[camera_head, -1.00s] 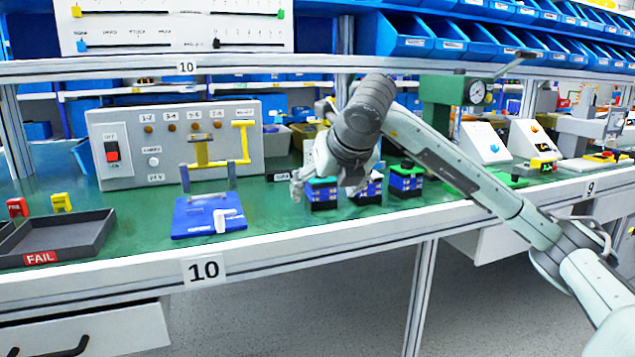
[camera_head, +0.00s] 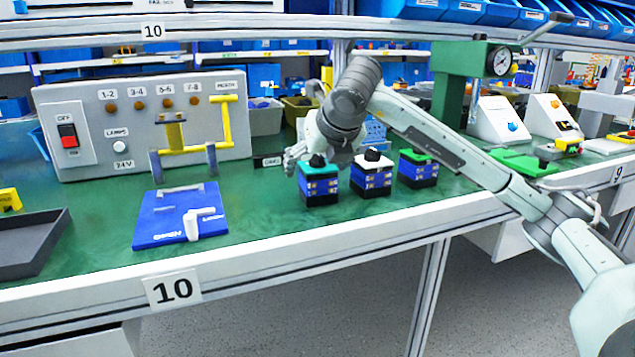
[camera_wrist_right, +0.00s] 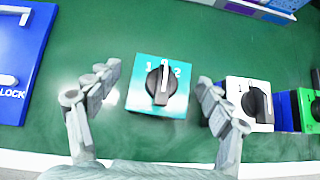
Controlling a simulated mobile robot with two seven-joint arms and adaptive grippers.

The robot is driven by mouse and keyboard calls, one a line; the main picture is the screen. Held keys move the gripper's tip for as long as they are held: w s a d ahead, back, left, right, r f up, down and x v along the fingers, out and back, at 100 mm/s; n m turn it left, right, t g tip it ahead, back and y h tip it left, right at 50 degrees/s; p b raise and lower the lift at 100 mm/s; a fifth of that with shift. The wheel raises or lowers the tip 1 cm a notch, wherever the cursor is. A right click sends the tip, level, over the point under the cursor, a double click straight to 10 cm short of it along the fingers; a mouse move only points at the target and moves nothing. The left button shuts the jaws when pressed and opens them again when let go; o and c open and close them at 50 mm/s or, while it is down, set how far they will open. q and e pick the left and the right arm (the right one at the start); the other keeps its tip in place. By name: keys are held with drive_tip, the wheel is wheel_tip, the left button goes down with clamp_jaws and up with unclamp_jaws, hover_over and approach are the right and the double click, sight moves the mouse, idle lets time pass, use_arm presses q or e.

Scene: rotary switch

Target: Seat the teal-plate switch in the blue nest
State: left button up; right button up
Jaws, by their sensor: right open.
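The teal-plate switch (camera_head: 318,182) stands upright on the green bench, leftmost of a row of switches. In the right wrist view its teal plate (camera_wrist_right: 146,99) carries a black knob and the marks 1, 0 and 2. My right gripper (camera_wrist_right: 153,98) is open, one finger on each side of the teal plate and apart from it. My left gripper is out of view.
A white-plate switch (camera_head: 371,176) stands close to the right, then a green-plate switch (camera_head: 418,170). A grey test box (camera_head: 90,125) with a yellow bracket is behind the nest. A dark tray (camera_head: 45,250) is at left. The bench between nest and switch is clear.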

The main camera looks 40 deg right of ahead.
drive_tip(key=x, duration=0.4)
drive_tip(key=shift+f, duration=0.1)
drive_tip(key=shift+s, duration=0.1)
drive_tip(key=c, duration=1.4)
